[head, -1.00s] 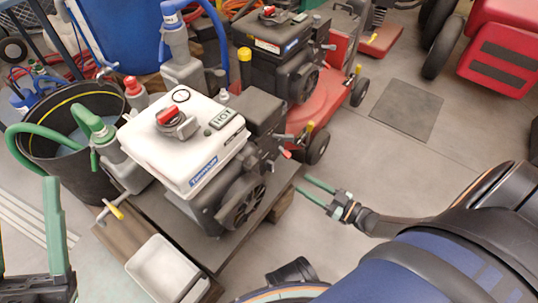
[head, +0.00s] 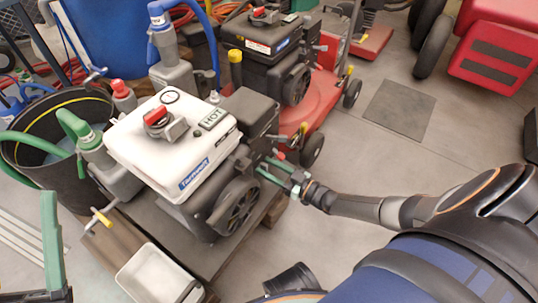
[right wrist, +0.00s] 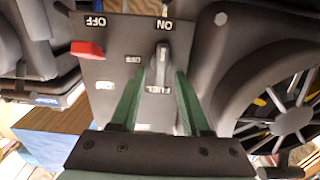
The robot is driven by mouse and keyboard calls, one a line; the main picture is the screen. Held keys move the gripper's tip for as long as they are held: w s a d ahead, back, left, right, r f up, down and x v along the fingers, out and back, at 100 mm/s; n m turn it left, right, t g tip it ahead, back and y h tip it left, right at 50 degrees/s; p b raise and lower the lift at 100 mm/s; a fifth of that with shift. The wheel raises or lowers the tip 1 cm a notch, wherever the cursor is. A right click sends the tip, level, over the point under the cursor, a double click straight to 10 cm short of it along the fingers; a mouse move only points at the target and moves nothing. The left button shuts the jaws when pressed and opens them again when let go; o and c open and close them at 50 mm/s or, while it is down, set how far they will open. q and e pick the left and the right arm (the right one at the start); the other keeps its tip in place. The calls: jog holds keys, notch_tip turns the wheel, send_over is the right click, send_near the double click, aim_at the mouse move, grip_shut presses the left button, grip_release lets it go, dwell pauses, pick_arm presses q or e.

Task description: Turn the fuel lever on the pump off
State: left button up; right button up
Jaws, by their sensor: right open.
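The pump is the white-tanked engine (head: 170,140) on a dark board in the head view. Its control panel (right wrist: 120,40) fills the upper middle of the right wrist view, with its lettering upside down. The grey fuel lever (right wrist: 162,62) stands beside the FUEL label and points toward the ON end. My right gripper (right wrist: 161,78) is open, with a green finger on either side of this lever; contact cannot be told. In the head view the right gripper (head: 267,169) is at the engine's side, where the lever is too small to make out. My left gripper (head: 48,245) is open and partly out of frame.
A red lever (right wrist: 87,50) sits beside the fuel lever on the panel. The recoil cover (right wrist: 285,115) is close on the right. A red machine (head: 305,100) stands behind the pump. A white tray (head: 155,275) is in front.

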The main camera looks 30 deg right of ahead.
jog(key=shift+c, duration=0.2)
grip_shut()
